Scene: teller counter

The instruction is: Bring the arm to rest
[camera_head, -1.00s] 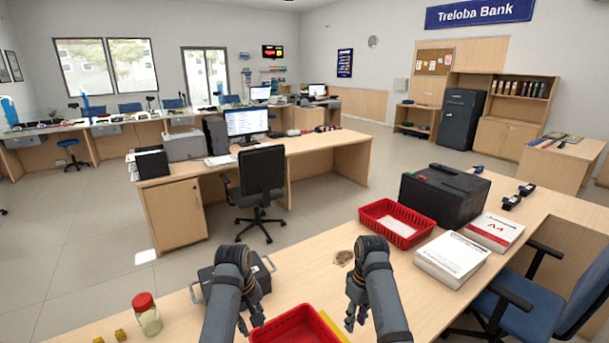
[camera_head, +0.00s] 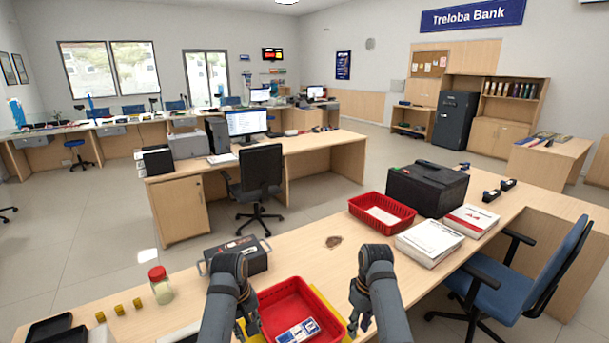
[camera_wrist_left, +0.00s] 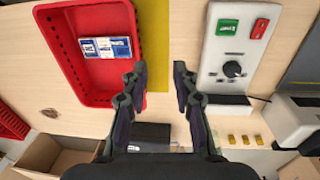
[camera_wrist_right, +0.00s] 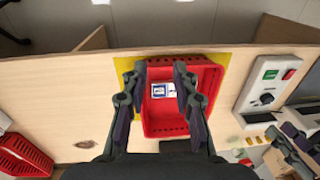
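My left gripper (camera_head: 243,318) hangs over the counter at the left edge of the red tray (camera_head: 268,296). In the left wrist view its fingers (camera_wrist_left: 160,78) are apart with nothing between them, above the strip between the tray and a white control panel (camera_wrist_left: 214,70). My right gripper (camera_head: 361,308) hangs just right of the tray in the head view. In the right wrist view its fingers (camera_wrist_right: 160,75) are spread and empty, with the tray (camera_wrist_right: 205,118) beneath. A blue-and-white packet (camera_head: 297,331) lies in the tray, which sits on a yellow mat (camera_wrist_right: 125,72).
A dark cash box (camera_head: 238,254), a red-lidded jar (camera_head: 160,284) and several small yellow blocks (camera_head: 118,310) stand left. A second red basket (camera_head: 381,212), paper packs (camera_head: 430,243) and a black machine (camera_head: 427,188) stand right. A blue chair (camera_head: 535,270) is at the counter's right.

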